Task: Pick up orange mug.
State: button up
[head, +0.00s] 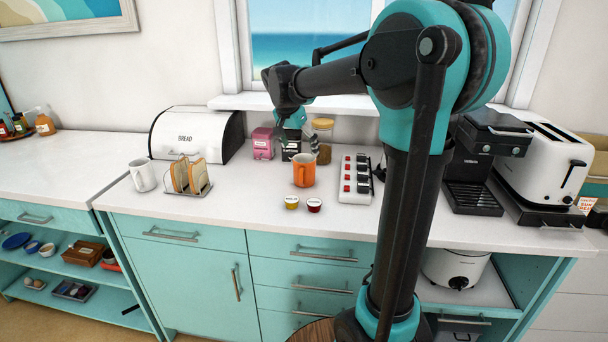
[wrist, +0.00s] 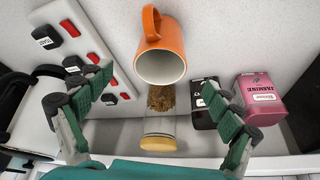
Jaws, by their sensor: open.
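The orange mug (head: 304,170) stands upright on the white counter in the head view, near the middle. In the wrist view the orange mug (wrist: 161,54) is at the top centre, with its open mouth facing the camera and its handle at the upper left.
A jar (head: 322,141), a pink tin (head: 263,143) and a dark tin (head: 290,146) stand behind the mug. A power strip (head: 355,178) lies to its right. Two small pods stand in front. A toast rack (head: 190,185) and white mug (head: 142,175) are left.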

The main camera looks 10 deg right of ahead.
aim_at(303, 160)
jog(key=shift+x, duration=3.15)
jog(key=c, duration=2)
jog(key=shift+r, duration=0.1)
